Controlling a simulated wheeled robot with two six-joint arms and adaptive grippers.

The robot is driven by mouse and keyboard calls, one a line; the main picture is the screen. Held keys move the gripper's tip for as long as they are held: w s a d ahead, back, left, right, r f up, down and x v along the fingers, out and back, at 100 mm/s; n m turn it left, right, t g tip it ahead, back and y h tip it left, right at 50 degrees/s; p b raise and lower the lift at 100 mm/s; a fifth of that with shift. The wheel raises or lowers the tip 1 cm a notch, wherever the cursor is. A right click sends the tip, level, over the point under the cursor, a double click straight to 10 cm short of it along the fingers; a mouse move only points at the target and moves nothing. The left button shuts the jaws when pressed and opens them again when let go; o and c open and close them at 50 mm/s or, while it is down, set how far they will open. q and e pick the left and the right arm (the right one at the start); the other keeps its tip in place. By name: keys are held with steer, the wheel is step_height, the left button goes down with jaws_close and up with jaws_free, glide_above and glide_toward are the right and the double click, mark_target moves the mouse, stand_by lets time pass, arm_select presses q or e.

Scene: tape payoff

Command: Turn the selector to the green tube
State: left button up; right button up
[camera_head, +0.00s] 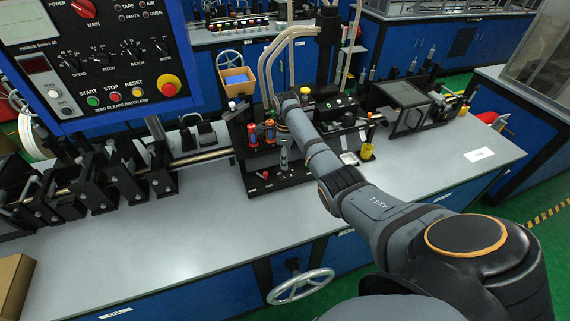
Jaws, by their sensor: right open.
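A black station (276,183) stands mid-bench with small upright tubes at its front. My left gripper is out of view.
A control panel (100,60) with knobs and buttons fills the upper left. Black roller brackets (120,180) line the bench at left. The front bench surface (170,245) is clear.

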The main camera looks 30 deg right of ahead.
step_height(320, 180, down, 4)
steer(key=shift+s+r, duration=0.1)
steer(key=shift+f, duration=0.3)
jaws_close()
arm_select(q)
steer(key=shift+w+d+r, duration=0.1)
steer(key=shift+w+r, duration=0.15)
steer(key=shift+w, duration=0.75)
